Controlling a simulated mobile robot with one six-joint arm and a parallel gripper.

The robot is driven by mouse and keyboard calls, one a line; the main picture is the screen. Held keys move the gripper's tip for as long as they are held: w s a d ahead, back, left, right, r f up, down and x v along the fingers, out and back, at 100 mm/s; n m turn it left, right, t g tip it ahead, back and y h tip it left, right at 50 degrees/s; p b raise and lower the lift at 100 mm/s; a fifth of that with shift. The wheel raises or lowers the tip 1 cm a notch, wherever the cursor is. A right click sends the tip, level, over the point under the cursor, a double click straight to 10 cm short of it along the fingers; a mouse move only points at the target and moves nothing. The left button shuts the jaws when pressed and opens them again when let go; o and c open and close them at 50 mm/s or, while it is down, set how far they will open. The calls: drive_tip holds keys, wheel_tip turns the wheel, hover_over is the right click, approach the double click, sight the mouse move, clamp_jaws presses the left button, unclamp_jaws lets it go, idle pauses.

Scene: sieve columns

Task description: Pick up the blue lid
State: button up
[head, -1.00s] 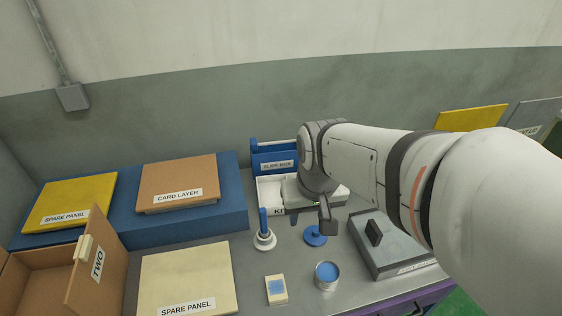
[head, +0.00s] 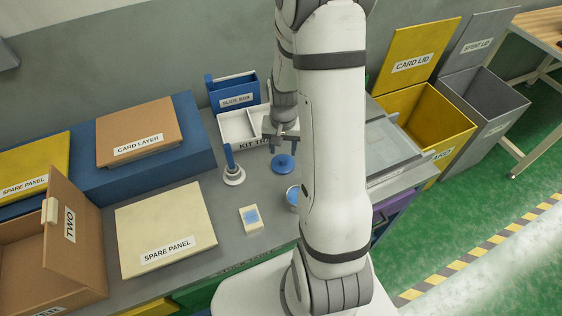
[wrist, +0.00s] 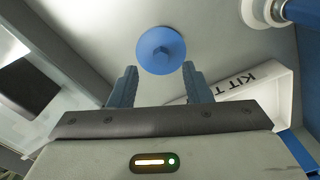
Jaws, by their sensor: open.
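The blue lid (head: 284,163) is a round disc with a small raised knob, lying on the grey worktop in front of the kit tray. In the wrist view the blue lid (wrist: 161,50) lies just beyond the fingertips, roughly centred between them. My gripper (head: 283,147) is open and empty, pointing down just behind the lid in the head view. In the wrist view my gripper (wrist: 160,72) shows its two blue-grey fingers spread apart. I cannot tell its exact height above the lid.
The white kit tray (head: 234,127) stands behind the lid, with the blue slide box (head: 234,92) at its back. A white-based blue post (head: 233,174) stands to the left. A cup with blue content (head: 292,197) is nearer, partly hidden by my arm.

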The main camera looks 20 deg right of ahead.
sight(282, 161)
drive_tip(key=shift+f, duration=2.7)
drive_tip(key=shift+c, duration=0.4)
clamp_jaws()
